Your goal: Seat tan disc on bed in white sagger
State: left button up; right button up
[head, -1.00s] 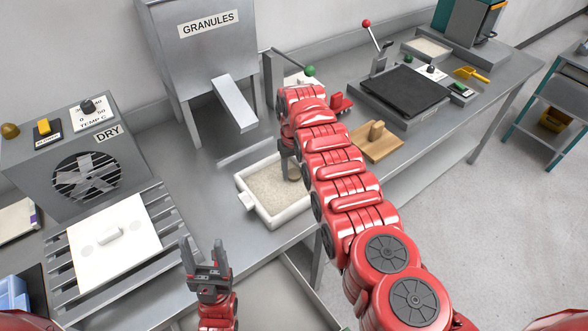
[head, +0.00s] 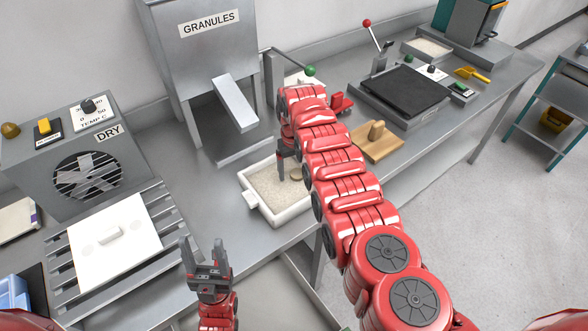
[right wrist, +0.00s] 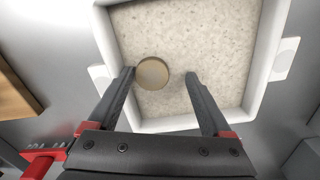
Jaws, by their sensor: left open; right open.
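The white sagger (head: 278,217) stands on the steel bench, with a pale granular bed (head: 270,189) inside it. The tan disc (right wrist: 152,73) lies flat-looking on the bed in the right wrist view, off-centre in the sagger. In the head view the disc (head: 296,174) shows only in part beside my right arm. My right gripper (right wrist: 159,75) is open over the bed. Its fingertips lie either side of the disc, which is nearer the left finger in that view; I cannot tell if they touch. My left gripper (head: 202,246) is open and empty at the bench's front.
The GRANULES hopper (head: 205,55) and its chute (head: 234,104) stand behind the sagger. A wooden board (head: 379,143) lies to the right. The dryer (head: 70,145) and a slatted rack with a white plate (head: 115,240) are at left. Bare bench lies between rack and sagger.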

notch_tip(320, 180, up, 17)
jog(key=p, duration=0.5)
